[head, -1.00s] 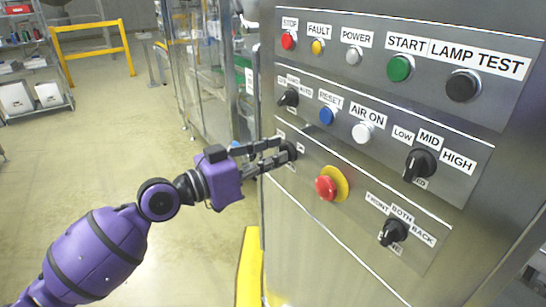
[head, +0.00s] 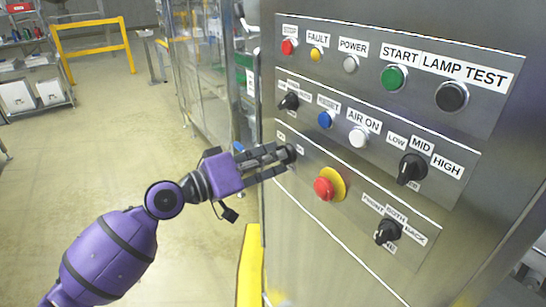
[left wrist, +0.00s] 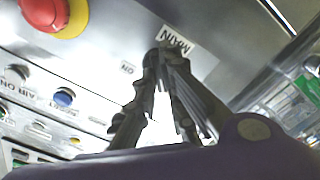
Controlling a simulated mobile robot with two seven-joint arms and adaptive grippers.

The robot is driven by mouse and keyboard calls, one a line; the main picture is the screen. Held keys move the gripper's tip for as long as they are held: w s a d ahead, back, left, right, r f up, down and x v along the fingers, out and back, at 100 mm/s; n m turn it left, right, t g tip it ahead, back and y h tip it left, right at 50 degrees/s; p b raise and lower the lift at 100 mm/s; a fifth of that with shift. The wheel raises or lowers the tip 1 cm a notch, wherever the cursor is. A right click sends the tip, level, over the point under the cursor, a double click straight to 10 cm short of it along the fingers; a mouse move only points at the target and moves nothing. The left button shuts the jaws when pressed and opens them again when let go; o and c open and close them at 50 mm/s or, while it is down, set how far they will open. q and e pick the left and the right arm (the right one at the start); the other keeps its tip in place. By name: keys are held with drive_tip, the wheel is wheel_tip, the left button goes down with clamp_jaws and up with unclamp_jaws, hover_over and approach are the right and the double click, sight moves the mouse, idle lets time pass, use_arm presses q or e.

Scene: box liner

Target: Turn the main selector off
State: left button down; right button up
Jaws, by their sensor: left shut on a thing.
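The main selector (head: 291,151) is a black knob at the left end of the lowest row of the metal control panel in the head view. My left gripper (head: 283,158) reaches it from the left and is shut on it, with the fingers covering most of the knob. In the left wrist view my gripper fingers (left wrist: 160,62) meet at the panel beside the MAIN label (left wrist: 175,40); the knob is hidden between them. An ON label (left wrist: 127,68) shows to the left of the fingers. My right gripper is not in view.
A red emergency button (head: 324,188) on a yellow ring sits just right of the selector. A black selector (head: 289,102) and a blue reset button (head: 325,119) are above. A yellow post (head: 249,266) stands below the gripper. Open floor lies left.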

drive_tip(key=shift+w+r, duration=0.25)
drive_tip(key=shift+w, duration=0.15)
use_arm(q)
drive_tip(key=c, duration=1.8)
unclamp_jaws()
drive_tip(key=shift+c, duration=0.2)
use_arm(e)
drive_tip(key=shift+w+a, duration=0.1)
use_arm(q)
drive_tip(key=v, duration=1.2)
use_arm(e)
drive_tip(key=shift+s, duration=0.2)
use_arm(q)
drive_tip(key=shift+w, duration=0.1)
